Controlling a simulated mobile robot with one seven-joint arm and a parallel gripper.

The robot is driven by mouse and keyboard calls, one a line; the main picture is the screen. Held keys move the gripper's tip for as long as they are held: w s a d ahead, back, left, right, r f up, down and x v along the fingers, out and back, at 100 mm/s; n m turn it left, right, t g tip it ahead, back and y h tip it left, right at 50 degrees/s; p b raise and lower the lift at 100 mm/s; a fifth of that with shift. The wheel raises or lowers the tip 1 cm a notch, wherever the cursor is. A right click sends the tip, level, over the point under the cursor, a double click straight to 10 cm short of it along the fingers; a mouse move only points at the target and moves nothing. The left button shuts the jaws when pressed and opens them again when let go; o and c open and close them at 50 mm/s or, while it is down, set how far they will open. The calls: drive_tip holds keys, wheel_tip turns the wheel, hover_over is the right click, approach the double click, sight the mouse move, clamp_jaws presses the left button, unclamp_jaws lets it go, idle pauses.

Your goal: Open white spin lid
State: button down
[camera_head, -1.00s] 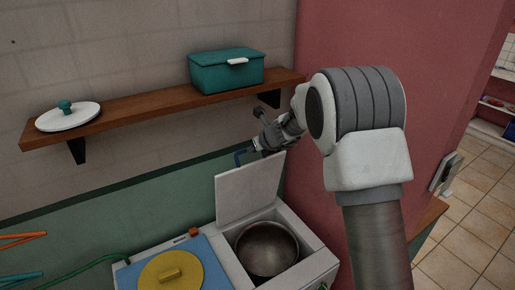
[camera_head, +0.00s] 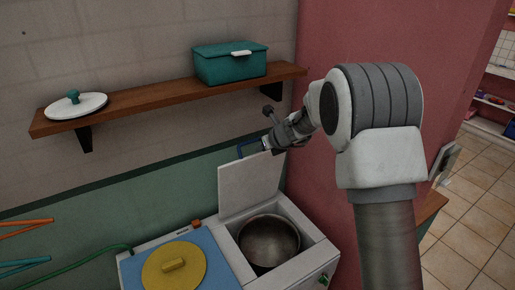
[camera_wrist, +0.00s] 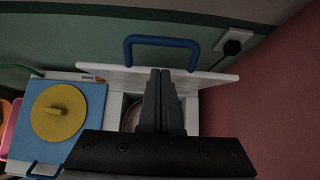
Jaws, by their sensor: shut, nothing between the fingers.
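The white spin lid (camera_head: 240,188) stands raised, close to upright, at the back of the right-hand compartment of the washer. Its blue handle (camera_head: 247,148) is at its top edge and also shows in the wrist view (camera_wrist: 162,41). Below it the compartment is uncovered, with a round metal drum (camera_head: 268,242) inside. My gripper (camera_head: 268,144) is by the top of the lid, near the handle. In the wrist view my gripper (camera_wrist: 160,74) has its fingers together and empty, in front of the lid's edge (camera_wrist: 110,72). I cannot tell whether they touch it.
A blue panel with a yellow round lid (camera_head: 174,268) lies left of the drum. A shelf (camera_head: 160,102) above carries a teal box (camera_head: 230,67) and a white pot lid (camera_head: 90,106). A red wall (camera_head: 320,40) is close on the right.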

drive_tip(key=s+d+r+n, duration=0.3)
drive_tip(key=s+r+n, duration=0.1)
drive_tip(key=s+r, duration=0.3)
drive_tip(key=s+d+r+n, duration=0.2)
drive_tip(key=s+r+n, duration=0.2)
drive_tip(key=s+r, duration=0.35)
drive_tip(key=s+d+f+n+h, duration=0.1)
drive_tip(key=s+d+n, duration=0.3)
drive_tip(key=s+n, duration=0.3)
drive_tip(key=s+d+n+g+h, duration=0.1)
drive_tip(key=s+d+n+h, duration=0.1)
drive_tip(key=s+d+n, duration=0.2)
drive_tip(key=s+d+f+n+g+h, duration=0.1)
drive_tip(key=s+d+n+h, duration=0.1)
drive_tip(key=s+n, duration=0.8)
drive_tip(key=s+d, duration=0.1)
drive_tip(key=s, duration=0.6)
drive_tip(key=shift+s+d+f+b, duration=0.3)
drive_tip(key=shift+s+d+b, duration=0.05)
drive_tip(key=shift+s+d, duration=0.05)
